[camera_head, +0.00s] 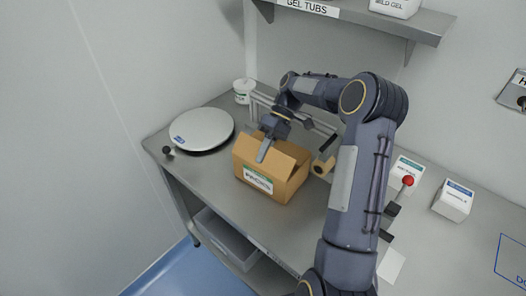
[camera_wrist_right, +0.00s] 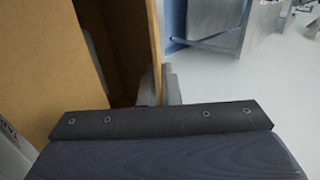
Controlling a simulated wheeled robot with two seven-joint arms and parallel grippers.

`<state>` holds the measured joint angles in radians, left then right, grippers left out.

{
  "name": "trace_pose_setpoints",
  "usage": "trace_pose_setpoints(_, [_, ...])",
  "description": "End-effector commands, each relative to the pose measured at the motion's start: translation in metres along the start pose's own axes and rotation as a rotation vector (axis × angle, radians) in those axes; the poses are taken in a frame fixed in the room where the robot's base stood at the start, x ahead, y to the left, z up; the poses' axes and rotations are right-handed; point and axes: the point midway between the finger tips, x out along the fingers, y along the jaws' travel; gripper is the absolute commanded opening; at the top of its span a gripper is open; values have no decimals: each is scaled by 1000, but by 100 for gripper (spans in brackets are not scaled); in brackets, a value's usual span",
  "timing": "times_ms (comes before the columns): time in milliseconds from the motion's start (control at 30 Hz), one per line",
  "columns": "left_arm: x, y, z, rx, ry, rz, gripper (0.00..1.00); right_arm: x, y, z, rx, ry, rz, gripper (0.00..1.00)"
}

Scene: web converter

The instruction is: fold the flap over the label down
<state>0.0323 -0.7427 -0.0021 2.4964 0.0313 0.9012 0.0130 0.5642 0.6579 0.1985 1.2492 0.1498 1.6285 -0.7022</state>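An open cardboard box (camera_head: 286,188) stands on the steel bench, with a green-and-white label (camera_head: 258,181) on its front side. The flap (camera_head: 247,150) above the label stands up from that side. My right gripper (camera_head: 264,152) reaches down to this flap from behind and above. In the right wrist view, a thin cardboard panel (camera_wrist_right: 156,45) runs down between the two close fingers of my right gripper (camera_wrist_right: 159,86), which looks shut on it. The box's dark inside lies to the left there. The arm hides part of the box's back. My left gripper is not in view.
A round white-topped scale (camera_head: 201,128) and a white tub (camera_head: 243,91) stand to the left and behind. White cartons (camera_head: 453,201) stand at the right. A shelf (camera_head: 360,14) hangs above.

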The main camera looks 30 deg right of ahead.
Motion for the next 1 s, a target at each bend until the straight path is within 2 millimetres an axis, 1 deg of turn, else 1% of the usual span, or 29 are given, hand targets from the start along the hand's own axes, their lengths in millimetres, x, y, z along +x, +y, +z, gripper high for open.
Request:
trace_pose_setpoints(333, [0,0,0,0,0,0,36,0,0,0,0,-1,-2,0])
trace_pose_setpoints(400, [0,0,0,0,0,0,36,0,0,0,1,-1,-2,12])
trace_pose_setpoints(500, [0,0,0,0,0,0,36,0,0,0,1,-1,-2,25])
trace_pose_setpoints(767, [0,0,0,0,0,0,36,0,0,0,0,-1,-1,25])
trace_pose_setpoints(833, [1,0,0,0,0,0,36,-3,1,0,0,0,-1,25])
trace_pose_setpoints(933, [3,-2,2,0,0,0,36,-14,2,-1,0,2,1,25])
trace_pose_setpoints(1000, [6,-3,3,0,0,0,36,-26,2,-1,0,3,2,25])
